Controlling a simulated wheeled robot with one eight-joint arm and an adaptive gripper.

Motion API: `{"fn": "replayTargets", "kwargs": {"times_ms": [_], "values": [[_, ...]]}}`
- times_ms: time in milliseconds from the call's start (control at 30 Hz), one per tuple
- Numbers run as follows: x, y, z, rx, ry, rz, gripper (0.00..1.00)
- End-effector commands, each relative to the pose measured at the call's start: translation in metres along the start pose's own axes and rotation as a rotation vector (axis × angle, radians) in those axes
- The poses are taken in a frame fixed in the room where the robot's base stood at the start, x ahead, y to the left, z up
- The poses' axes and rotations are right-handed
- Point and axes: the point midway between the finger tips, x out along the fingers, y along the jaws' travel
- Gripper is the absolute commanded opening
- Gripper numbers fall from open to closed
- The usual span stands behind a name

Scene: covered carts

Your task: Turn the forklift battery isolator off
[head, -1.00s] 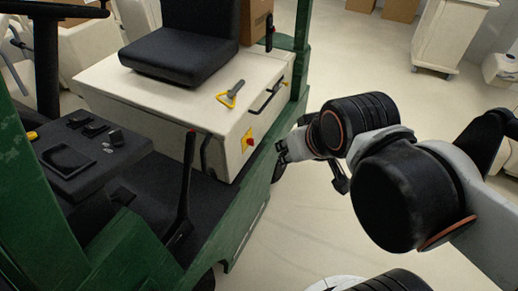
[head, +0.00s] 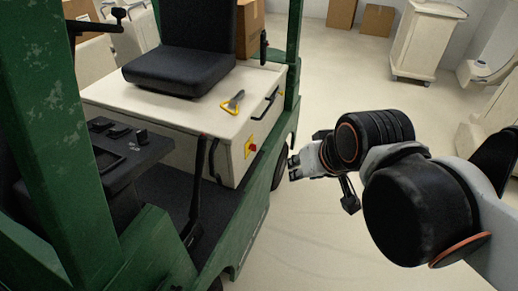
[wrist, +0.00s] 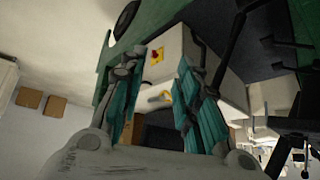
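The battery isolator (head: 251,147) is a red knob on a yellow plate. It sits on the side face of the cream battery box (head: 165,112) under the forklift's black seat. My gripper (head: 294,168) is to the right of the isolator, apart from it. In the wrist view the isolator (wrist: 156,56) shows between the open, teal-padded fingers of my gripper (wrist: 160,72), beyond their tips. Nothing is between the fingers. Which way the knob points is too small to tell.
A yellow-handled tool (head: 232,102) lies on the box top, near a black handle (head: 264,105). The green forklift post (head: 48,130) stands at left, with a black lever (head: 196,185) beside the box. Open floor (head: 310,235) lies right of the forklift. A covered cart (head: 424,42) stands behind.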

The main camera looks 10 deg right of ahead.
Motion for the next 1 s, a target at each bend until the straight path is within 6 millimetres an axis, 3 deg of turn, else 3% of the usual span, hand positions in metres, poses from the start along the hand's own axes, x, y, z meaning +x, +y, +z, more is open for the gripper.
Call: {"fn": "replayTargets", "kwargs": {"times_ms": [467, 767, 1000], "values": [[0.03, -0.018, -0.049, 0.256, -0.068, -0.103, 0.3], [0.086, -0.033, -0.108, 0.582, -0.16, -0.233, 0.3], [0.142, -0.035, -0.151, 0.846, -0.244, -0.341, 0.3]]}}
